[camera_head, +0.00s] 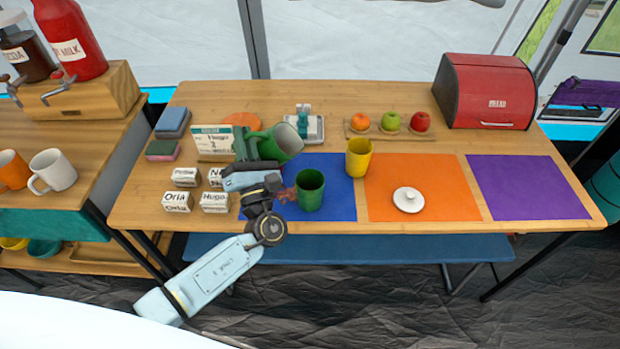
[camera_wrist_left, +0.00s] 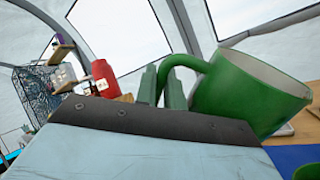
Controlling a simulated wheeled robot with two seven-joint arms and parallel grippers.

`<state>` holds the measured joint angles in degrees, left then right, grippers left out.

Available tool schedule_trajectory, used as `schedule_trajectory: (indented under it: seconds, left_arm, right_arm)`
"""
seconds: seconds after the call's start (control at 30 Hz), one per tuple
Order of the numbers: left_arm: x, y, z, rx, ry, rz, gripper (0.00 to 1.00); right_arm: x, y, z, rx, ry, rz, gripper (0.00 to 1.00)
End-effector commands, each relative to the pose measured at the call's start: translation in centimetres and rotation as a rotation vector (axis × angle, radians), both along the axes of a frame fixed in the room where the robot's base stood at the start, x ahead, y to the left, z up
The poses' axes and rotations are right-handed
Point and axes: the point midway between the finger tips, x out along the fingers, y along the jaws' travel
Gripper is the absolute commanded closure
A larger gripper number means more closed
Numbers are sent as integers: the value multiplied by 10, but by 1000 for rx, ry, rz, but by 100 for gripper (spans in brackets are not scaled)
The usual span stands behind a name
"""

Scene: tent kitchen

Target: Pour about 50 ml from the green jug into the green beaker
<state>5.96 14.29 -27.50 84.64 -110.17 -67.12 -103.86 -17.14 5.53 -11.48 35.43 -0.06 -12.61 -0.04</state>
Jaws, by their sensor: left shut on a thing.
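The green jug (camera_head: 283,142) is in my left gripper (camera_head: 250,150), which is shut on its handle. The jug is held above the table with its mouth leaning to the right. In the left wrist view the jug (camera_wrist_left: 245,95) is right of my fingers (camera_wrist_left: 162,88); no liquid shows at its rim. The green beaker (camera_head: 310,192) stands upright on the blue mat (camera_head: 338,172), below and slightly right of the jug in the head view. A bit of its rim shows in the wrist view corner (camera_wrist_left: 308,172). My right gripper is not in view.
A yellow cup (camera_head: 358,158) stands right of the beaker, by the orange mat (camera_head: 440,178) with a white lid (camera_head: 408,200). The purple mat (camera_head: 528,186) is clear.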

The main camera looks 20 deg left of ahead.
Motion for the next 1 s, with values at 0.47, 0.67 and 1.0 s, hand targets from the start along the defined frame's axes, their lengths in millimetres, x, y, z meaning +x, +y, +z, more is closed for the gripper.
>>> schedule_trajectory:
  seconds: [0.47,0.67,1.0]
  left_arm:
    - [0,0,1,1,-4,1,100]
    - [0,0,2,-2,-4,1,100]
    - [3,18,4,-207,-2,-6,100]
  right_arm:
    - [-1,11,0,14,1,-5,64]
    - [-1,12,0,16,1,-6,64]
    - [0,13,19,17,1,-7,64]
